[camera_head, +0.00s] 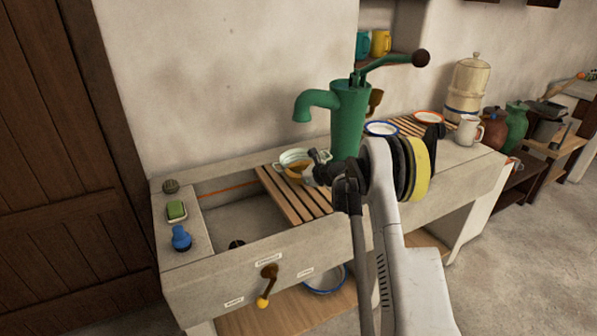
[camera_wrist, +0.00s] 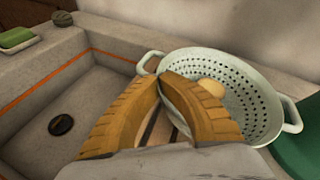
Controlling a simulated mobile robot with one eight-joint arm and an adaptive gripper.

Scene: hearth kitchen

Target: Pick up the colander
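The colander (camera_wrist: 257,82) is a pale green-white bowl with many holes and two loop handles. In the wrist view it fills the upper right, its inside facing me, with a small tan round thing (camera_wrist: 211,87) in it. My gripper (camera_wrist: 160,77) has its brown-yellow fingertips close together at the colander's near-left rim, beside the left handle. The fingers look shut on the rim, one on each side, and hide part of it. In the head view the colander (camera_head: 291,156) is at the slatted rack, left of the green pump, with my gripper (camera_head: 300,172) at its front.
The green hand pump (camera_head: 347,118) stands close behind and right of the colander. The slatted rack (camera_head: 283,195) spans the stone sink (camera_head: 240,225). A green sponge (camera_head: 176,210) and a blue item (camera_head: 181,238) are on the left ledge. Enamel plates (camera_head: 381,128) are further right.

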